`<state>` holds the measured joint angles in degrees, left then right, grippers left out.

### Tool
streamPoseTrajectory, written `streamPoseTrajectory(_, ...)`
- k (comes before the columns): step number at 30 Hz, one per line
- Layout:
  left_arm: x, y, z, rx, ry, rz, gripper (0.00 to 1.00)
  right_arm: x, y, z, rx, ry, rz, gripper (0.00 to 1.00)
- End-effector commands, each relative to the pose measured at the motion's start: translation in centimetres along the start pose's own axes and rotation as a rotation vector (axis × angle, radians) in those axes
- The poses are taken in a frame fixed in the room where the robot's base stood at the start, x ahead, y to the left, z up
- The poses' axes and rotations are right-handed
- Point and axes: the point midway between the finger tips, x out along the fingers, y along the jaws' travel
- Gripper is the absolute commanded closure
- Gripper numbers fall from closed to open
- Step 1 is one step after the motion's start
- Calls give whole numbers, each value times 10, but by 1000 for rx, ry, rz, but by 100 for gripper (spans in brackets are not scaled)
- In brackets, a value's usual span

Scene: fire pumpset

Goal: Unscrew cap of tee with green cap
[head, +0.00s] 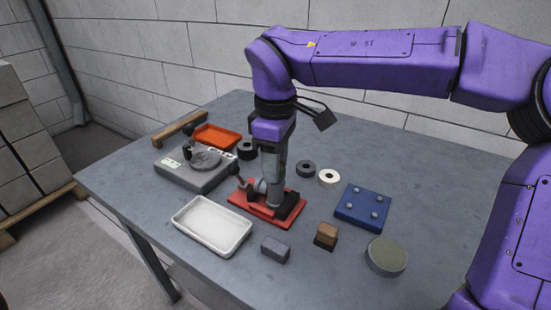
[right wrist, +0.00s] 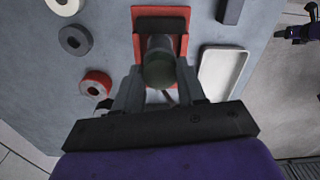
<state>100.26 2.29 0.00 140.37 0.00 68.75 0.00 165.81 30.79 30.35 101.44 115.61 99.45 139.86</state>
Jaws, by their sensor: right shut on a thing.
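The tee stands on a red base (head: 238,203) near the middle of the table, with a grey pipe body (head: 276,192). My right gripper (head: 271,172) points straight down over the tee. In the right wrist view a dark green round cap (right wrist: 159,68) sits between the fingers of my right gripper (right wrist: 159,88), above the red base (right wrist: 183,45). The fingers are shut on the cap's sides. In the head view the gripper hides the cap. A dark and purple part at the far right of the wrist view (right wrist: 300,32) looks like my left gripper; its jaws are too small to read.
A white tray (head: 178,225) stands left of the base, a grey device (head: 190,180) and orange tray (head: 214,137) behind it. A blue plate (head: 350,215), grey block (head: 275,250), brown block (head: 326,232), round puck (head: 386,268) and rings (head: 329,178) lie around.

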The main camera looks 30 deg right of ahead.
Motion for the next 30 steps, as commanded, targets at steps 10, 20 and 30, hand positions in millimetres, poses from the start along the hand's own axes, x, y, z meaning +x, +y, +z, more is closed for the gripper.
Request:
streamPoseTrajectory(10, -6, 0, -3, 0, 0, 0, 50, 0, 0, 0, -178, 0, 0, 96)
streamPoseTrajectory(20, -26, -2, -11, 0, 0, 0, 50, -3, 0, 0, -559, 0, -2, 96)
streamPoseTrajectory(30, -29, -3, -12, 0, 0, 0, 50, -3, 0, 0, -618, 0, -2, 96)
